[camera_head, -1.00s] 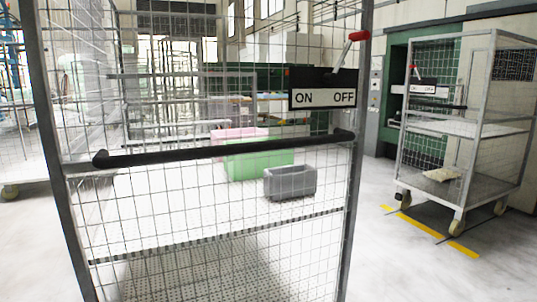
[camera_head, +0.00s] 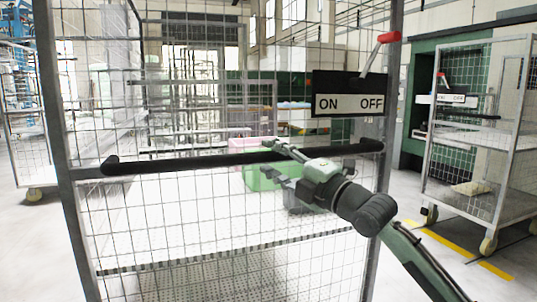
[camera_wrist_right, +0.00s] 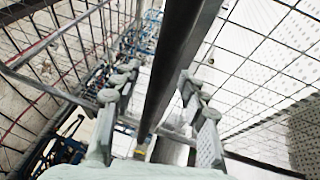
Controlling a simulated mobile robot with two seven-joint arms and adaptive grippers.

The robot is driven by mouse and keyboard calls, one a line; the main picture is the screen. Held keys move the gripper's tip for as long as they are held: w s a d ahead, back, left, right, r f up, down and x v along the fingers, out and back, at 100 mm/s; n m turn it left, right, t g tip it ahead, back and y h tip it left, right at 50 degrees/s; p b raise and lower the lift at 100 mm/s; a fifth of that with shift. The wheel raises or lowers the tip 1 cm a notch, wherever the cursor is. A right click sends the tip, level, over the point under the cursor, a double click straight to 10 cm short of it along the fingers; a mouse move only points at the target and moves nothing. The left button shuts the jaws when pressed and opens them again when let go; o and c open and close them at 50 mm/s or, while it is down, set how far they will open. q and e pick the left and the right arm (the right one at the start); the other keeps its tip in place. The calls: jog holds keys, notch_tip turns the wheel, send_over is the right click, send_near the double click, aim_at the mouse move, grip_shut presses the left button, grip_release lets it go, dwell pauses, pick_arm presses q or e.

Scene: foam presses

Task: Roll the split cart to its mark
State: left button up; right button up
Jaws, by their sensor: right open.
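A wire-mesh cart with a grey frame (camera_head: 67,205) stands close in front of me. A black handle bar (camera_head: 205,160) runs across its near side. A sign reading ON and OFF (camera_head: 336,103) hangs on its upper right, with a red-handled lever (camera_head: 388,37) leaning toward the OFF side. My right gripper (camera_head: 270,160) is at the right half of the bar, fingers pointing left in the head view. In the right wrist view the open fingers (camera_wrist_right: 153,88) lie on either side of the bar (camera_wrist_right: 178,60), with gaps visible. My left gripper is out of view.
Another cart (camera_head: 478,125) stands at the right by yellow floor markings (camera_head: 450,245). A further mesh cart (camera_head: 28,150) is at the left. Floor between them is clear.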

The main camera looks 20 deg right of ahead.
jog(key=shift+x, duration=1.05)
jog(key=shift+c, duration=0.4)
grip_shut()
